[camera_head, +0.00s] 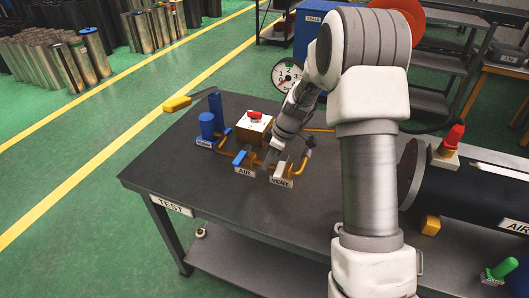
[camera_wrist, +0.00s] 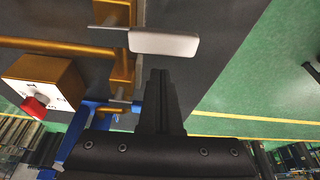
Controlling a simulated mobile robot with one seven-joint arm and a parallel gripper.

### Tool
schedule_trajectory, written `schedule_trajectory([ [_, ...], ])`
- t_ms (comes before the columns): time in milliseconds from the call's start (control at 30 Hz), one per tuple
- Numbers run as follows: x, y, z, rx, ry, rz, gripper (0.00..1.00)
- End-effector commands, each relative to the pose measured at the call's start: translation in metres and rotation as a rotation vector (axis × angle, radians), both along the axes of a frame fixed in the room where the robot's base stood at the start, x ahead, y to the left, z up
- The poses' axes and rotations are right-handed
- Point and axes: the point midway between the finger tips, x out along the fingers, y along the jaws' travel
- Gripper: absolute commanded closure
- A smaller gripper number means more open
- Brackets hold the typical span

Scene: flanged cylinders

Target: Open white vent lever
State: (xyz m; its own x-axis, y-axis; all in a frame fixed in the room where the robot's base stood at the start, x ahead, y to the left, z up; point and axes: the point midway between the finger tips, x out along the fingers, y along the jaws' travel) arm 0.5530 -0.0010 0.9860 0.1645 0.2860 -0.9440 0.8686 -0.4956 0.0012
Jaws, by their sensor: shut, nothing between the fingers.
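The white vent lever (camera_wrist: 165,43) fills the upper middle of the wrist view, a pale flat handle on a brass valve pipe (camera_wrist: 122,70). My gripper (camera_wrist: 160,76) is shut and empty, its fingertips just below the lever in that view with a small gap in the picture. I cannot tell whether they touch. In the head view my gripper (camera_head: 275,157) is low over the brass piping, by the VENT label (camera_head: 281,183). The lever is small and partly hidden there.
The blue AIR lever (camera_head: 240,158) is close on the left. A large dark cylinder (camera_head: 470,190) lies at the right. The table's (camera_head: 200,180) front left is clear.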

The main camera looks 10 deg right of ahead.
Motion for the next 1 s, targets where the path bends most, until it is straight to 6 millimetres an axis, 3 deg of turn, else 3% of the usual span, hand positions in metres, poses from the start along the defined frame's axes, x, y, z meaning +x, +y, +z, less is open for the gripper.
schedule_trajectory([
  [233,-0.010,-0.016,0.000,0.001,0.002,0.001,1.00],
  [1000,-0.013,-0.020,-0.001,0.000,0.001,0.067,1.00],
])
